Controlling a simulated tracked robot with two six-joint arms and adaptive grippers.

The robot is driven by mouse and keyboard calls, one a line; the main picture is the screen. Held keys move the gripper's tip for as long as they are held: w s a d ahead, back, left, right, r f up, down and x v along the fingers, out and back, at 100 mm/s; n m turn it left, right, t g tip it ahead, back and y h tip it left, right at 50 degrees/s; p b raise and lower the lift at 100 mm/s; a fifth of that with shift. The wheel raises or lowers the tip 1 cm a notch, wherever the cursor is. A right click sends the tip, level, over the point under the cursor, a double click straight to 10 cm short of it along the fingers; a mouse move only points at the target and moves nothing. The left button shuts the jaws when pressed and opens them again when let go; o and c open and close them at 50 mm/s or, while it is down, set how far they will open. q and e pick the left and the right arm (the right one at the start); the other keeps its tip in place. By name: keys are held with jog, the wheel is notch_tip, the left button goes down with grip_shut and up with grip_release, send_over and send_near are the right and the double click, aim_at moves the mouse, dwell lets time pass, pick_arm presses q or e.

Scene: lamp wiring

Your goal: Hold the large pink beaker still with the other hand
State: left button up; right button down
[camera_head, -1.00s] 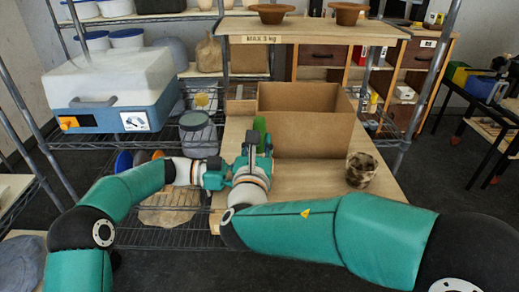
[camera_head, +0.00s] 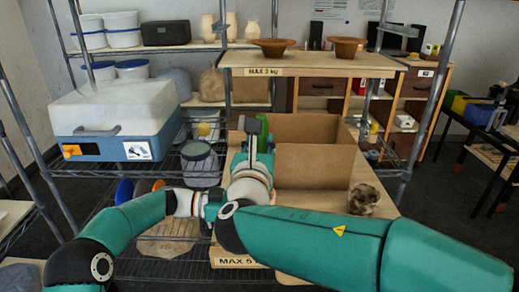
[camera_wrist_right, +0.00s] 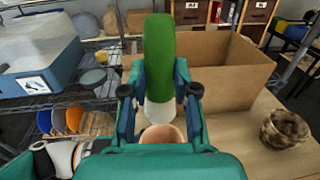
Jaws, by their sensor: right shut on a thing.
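A small rounded pinkish thing (camera_wrist_right: 162,135) shows at the base of my right gripper in the right wrist view; I cannot tell whether it is the large pink beaker. My right gripper (camera_wrist_right: 160,98) is shut on a tall green cylinder (camera_wrist_right: 159,50) with a whitish lower part. The cylinder stands up between the fingers. In the head view my right gripper (camera_head: 255,128) is in front of the cardboard box, beside its left end, and mostly hides the cylinder. My left gripper (camera_head: 213,203) is just left of my right wrist; its fingers are too small and covered to read.
An open cardboard box (camera_head: 315,166) stands on the wooden shelf board. A mottled brown pot (camera_head: 363,199) is right of it. Two terracotta bowls (camera_head: 273,47) sit on the upper shelf.

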dwell(0.3)
pick_arm(q)
jog(key=o, duration=1.4)
jog(key=shift+c, duration=0.2)
jog(key=shift+a, duration=0.15)
jog(key=a, duration=1.1)
jog(key=shift+a+r, duration=0.35)
jog(key=shift+r, duration=0.1)
